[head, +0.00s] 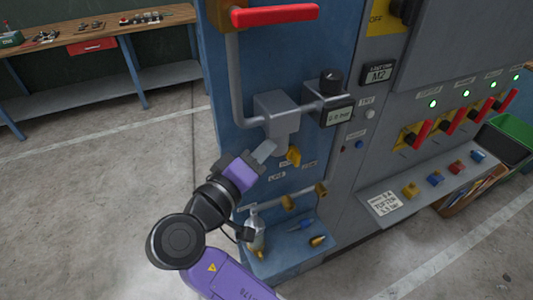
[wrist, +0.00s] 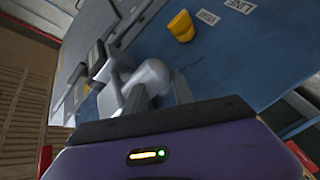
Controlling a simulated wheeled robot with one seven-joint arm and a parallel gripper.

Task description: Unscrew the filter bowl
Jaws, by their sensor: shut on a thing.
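The grey filter head (head: 277,108) is fixed to the blue panel in the head view, in the pipe line below the red lever. The grey filter bowl (head: 284,137) hangs under it, partly hidden by my fingers. My gripper (head: 268,149) reaches up to it from the lower left and is shut on the bowl. In the wrist view the pale grey bowl (wrist: 150,74) shows between the two fingers of my gripper (wrist: 160,88). The bowl still appears to be up against the head; its thread is not visible.
A yellow knob (head: 294,156) sits just right of the bowl. A pressure display (head: 339,115) is to the right of the filter head. A workbench (head: 90,43) stands far left; the floor between is clear.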

